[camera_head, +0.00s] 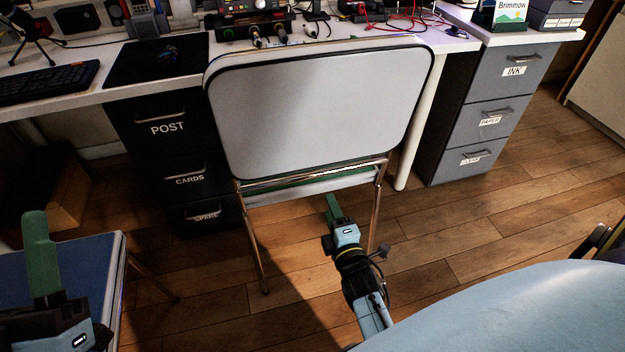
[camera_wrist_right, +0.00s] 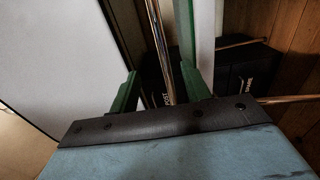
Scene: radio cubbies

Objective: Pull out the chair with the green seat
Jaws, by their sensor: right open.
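The chair with the green seat (camera_head: 287,183) stands at the desk with its large white backrest (camera_head: 320,105) toward me. Only a thin strip of the green seat shows below the backrest; the rest is hidden. My right gripper (camera_head: 333,206) is just below the backrest, near the seat's rear edge. In the right wrist view, my right gripper (camera_wrist_right: 158,84) is open, and a metal tube of the chair (camera_wrist_right: 160,45) shows between its green fingers. I cannot tell if they touch it. My left gripper (camera_head: 40,245) is at the lower left, over a blue seat, its jaw opening unclear.
A chair with a blue seat (camera_head: 85,272) stands at the lower left. Dark drawers (camera_head: 168,150) and grey drawers (camera_head: 490,120) flank the chair under the white desk (camera_head: 455,42). A light blue rounded surface (camera_head: 520,310) fills the lower right. Wood floor (camera_head: 450,240) is clear right of the chair.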

